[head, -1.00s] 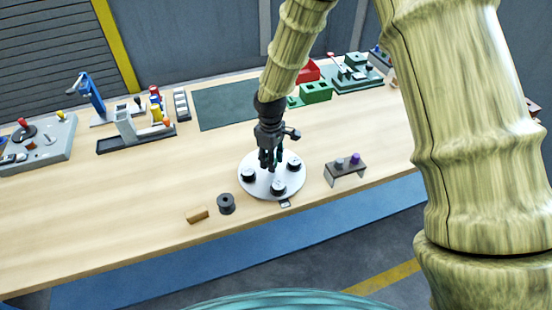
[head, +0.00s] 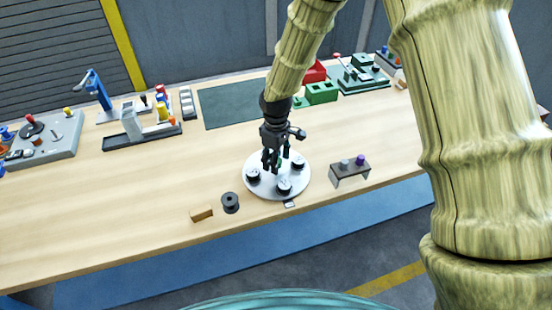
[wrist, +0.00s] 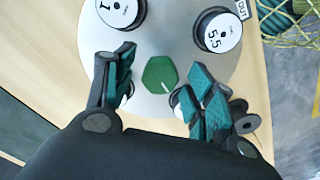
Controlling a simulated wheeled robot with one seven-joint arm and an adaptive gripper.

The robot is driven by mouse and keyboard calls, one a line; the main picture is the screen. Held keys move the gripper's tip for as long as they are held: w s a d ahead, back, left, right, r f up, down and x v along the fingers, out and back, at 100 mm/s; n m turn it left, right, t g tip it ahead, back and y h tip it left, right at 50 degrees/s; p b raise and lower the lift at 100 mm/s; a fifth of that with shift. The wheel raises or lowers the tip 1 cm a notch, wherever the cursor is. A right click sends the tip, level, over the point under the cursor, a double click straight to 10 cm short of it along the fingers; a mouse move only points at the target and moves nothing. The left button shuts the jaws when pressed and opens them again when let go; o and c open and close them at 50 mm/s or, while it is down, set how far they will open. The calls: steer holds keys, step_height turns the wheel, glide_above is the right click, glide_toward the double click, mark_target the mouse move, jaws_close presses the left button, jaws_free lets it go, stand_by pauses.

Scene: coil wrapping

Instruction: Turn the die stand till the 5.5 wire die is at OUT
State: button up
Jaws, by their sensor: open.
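The die stand is a round pale disc (head: 268,191) on the table, with black-and-white wire dies around it. In the wrist view the disc (wrist: 170,25) has a green hexagonal knob (wrist: 160,75) at its middle. The 5.5 die (wrist: 218,32) is at upper right, right beside the OUT label (wrist: 241,8) and about in line with it from the knob. Another die marked 1 (wrist: 118,10) is at top left. My gripper (wrist: 165,88) is open, its fingers apart on either side of the knob. The fingers partly hide other dies.
A dark spool (head: 230,203) and a small tan block (head: 201,214) lie left of the stand. A small dark rack (head: 350,172) with pegs stands to the right. A green mat (head: 235,104) and green fixtures are behind.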

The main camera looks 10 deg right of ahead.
step_height(320, 180, up, 12)
stand_by(0.6)
stand_by(0.4)
